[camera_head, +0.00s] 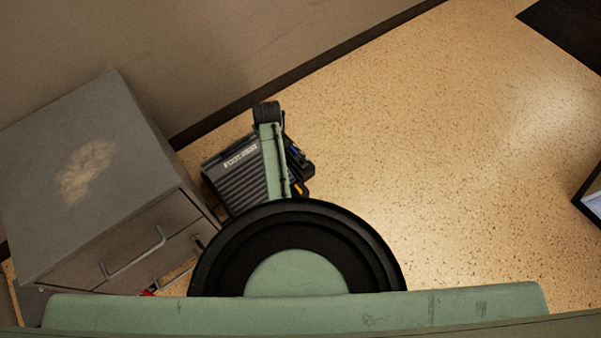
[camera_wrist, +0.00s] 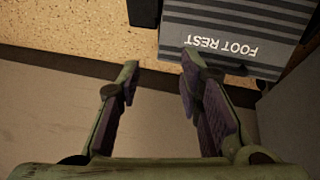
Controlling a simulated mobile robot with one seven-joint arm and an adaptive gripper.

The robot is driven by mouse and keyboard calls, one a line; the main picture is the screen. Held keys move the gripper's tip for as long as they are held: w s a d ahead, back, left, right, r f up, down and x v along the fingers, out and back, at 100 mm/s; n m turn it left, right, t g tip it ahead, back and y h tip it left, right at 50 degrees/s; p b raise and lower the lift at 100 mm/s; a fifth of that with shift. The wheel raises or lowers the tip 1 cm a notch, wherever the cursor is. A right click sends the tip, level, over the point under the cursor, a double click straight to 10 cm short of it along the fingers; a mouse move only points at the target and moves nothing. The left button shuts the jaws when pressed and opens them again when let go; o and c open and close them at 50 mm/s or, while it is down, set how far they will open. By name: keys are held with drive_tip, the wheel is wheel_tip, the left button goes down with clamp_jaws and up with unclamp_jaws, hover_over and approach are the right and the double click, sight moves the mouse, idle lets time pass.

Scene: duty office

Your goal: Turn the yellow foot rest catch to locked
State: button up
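The foot rest (camera_head: 230,178) is a grey ribbed slab with white lettering on the floor beside the cabinet. My arm covers part of it. A small yellow-orange piece (camera_head: 299,188), perhaps the catch, shows at its right side, just above my arm's black ring; its setting is too small to read. In the wrist view the foot rest (camera_wrist: 240,22) is at the upper right with its lettering upside down. No yellow catch shows there. My gripper (camera_wrist: 161,62) is open and empty, its right fingertip close to the foot rest's lettered edge in the picture; contact cannot be told.
A grey metal cabinet (camera_head: 85,165) with drawer handles stands close on the left of the foot rest. The wall (camera_head: 200,50) with a dark skirting runs behind. Speckled floor (camera_head: 450,150) is clear to the right. A dark-edged object (camera_head: 588,195) is at the right edge.

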sight(298, 188)
drive_tip(key=s+d+f+g, duration=0.1)
drive_tip(key=s+d+f, duration=0.2)
drive_tip(key=s, duration=0.1)
drive_tip(key=s+d+f+g, duration=0.2)
drive_tip(key=s+d+f, duration=0.1)
drive_tip(key=s+f, duration=0.1)
drive_tip(key=s+d+f+g+h, duration=0.1)
drive_tip(key=s+d+f+g, duration=0.1)
drive_tip(key=s+d+f, duration=0.1)
drive_tip(key=shift+s+d+f+m, duration=0.15)
drive_tip(key=shift+s+f, duration=0.05)
drive_tip(key=shift+f, duration=0.2)
drive_tip(key=shift+s+d+f+m, duration=0.1)
drive_tip(key=shift+s+f+m, duration=0.1)
drive_tip(key=shift+f, duration=0.15)
wheel_tip(298, 188, down, 10)
drive_tip(key=shift+w+f+b, duration=0.1)
drive_tip(key=shift+b, duration=0.8)
clamp_jaws()
